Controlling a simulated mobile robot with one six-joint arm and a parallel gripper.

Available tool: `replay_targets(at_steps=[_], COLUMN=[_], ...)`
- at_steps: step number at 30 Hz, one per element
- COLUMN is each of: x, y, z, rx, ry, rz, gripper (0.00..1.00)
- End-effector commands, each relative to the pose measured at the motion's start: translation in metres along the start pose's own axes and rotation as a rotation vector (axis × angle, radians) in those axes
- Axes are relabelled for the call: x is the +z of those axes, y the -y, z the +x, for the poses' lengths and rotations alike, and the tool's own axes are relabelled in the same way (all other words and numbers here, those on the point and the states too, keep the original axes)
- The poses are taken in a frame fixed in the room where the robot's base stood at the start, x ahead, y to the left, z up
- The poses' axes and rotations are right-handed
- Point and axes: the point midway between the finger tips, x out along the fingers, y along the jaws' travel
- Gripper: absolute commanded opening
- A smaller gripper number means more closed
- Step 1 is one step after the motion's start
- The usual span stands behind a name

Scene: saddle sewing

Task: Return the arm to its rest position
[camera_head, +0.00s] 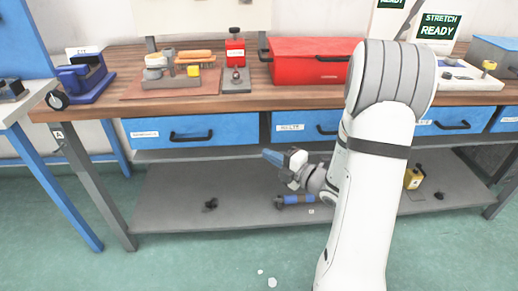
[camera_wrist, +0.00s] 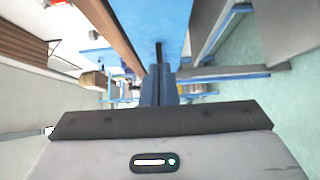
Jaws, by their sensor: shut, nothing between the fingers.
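My gripper (camera_head: 270,156) shows in the head view in front of the workbench, below the drawers and above the height of the lower shelf. Its blue fingers point left and are closed together with nothing between them. My white arm fills the right middle of the head view and hides part of the bench. In the wrist view the closed blue fingers of my gripper (camera_wrist: 158,72) reach away from the camera, with the bench edge and a blue drawer front close by.
The wooden workbench (camera_head: 215,103) holds a red toolbox (camera_head: 305,62), a red bottle (camera_head: 235,50) and a blue clamp (camera_head: 85,78). Blue drawers (camera_head: 190,130) sit under its top. The lower shelf (camera_head: 160,200) holds a few small items. The green floor in front is mostly clear.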

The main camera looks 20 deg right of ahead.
Motion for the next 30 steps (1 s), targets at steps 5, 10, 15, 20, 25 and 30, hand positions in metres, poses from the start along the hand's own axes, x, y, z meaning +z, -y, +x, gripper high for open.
replay_targets(at_steps=[5, 10, 15, 20, 25, 30], x=[-0.001, 0.001, 0.013, 0.028, 0.031, 0.011], y=[0.001, -0.005, -0.034, -0.072, -0.115, -0.158], z=[-0.011, -0.010, 0.001, 0.000, -0.018, -0.048], rx=[-0.001, -0.021, -0.158, -0.311, -0.411, -0.460], ry=[0.000, 0.013, 0.131, 0.355, 0.620, 0.876], rz=[0.002, 0.007, 0.076, 0.233, 0.462, 0.742], gripper=[0.00, 0.00, 0.00, 0.00, 0.00, 0.00])
